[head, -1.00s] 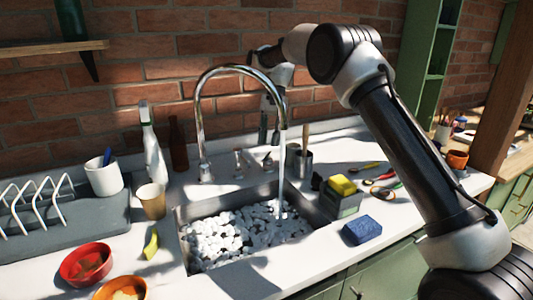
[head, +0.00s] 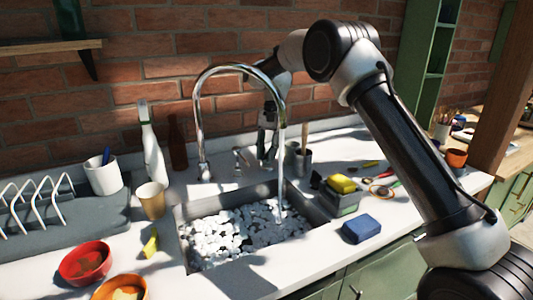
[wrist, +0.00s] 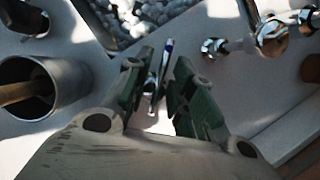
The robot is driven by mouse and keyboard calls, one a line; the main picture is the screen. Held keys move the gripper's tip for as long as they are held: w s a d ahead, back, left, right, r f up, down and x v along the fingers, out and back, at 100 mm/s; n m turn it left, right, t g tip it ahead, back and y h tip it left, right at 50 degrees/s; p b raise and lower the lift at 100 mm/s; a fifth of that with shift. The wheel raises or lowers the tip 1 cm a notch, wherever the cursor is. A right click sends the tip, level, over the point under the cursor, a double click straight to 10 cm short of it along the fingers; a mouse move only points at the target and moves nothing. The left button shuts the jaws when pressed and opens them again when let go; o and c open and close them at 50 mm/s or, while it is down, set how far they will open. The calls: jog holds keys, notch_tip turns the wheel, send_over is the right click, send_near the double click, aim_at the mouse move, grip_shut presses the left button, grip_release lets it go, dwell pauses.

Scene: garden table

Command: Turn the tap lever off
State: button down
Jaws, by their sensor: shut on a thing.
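The chrome tap (head: 196,115) arches over the sink, and a stream of water (head: 282,170) falls from its spout. A chrome lever (wrist: 155,85) with a blue mark stands between my green fingers in the wrist view. My gripper (wrist: 161,72) is shut on this lever. In the head view my gripper (head: 267,152) is behind the sink, right of the tap's base, and it hides most of the held lever. Another chrome handle (head: 238,160) stands between the gripper and the tap's base.
The sink (head: 185,255) holds white foam. A grey holder (head: 301,160) with a wooden handle stands close right of the gripper. A caddy with a yellow sponge (head: 342,183) and a blue sponge (head: 362,228) sit to the right. Bottles (head: 152,155) stand left of the tap.

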jog(key=m, duration=0.1)
jog(key=m+y, duration=0.1)
jog(key=m, duration=0.1)
jog(key=shift+w+a+m+t, duration=0.2)
jog(key=shift+m+t, duration=0.1)
jog(key=shift+t, duration=0.1)
jog(key=shift+w+a+m+t+y, duration=0.1)
jog(key=shift+m+t+y, duration=0.25)
jog(key=shift+m, duration=0.8)
jog(key=shift+w+a+m+t+y, duration=0.1)
jog(key=shift+m+t+y, duration=0.2)
jog(key=shift+m, duration=0.85)
jog(key=c, duration=1.6)
grip_release()
jog(key=v, duration=1.2)
jog(key=shift+s, duration=0.15)
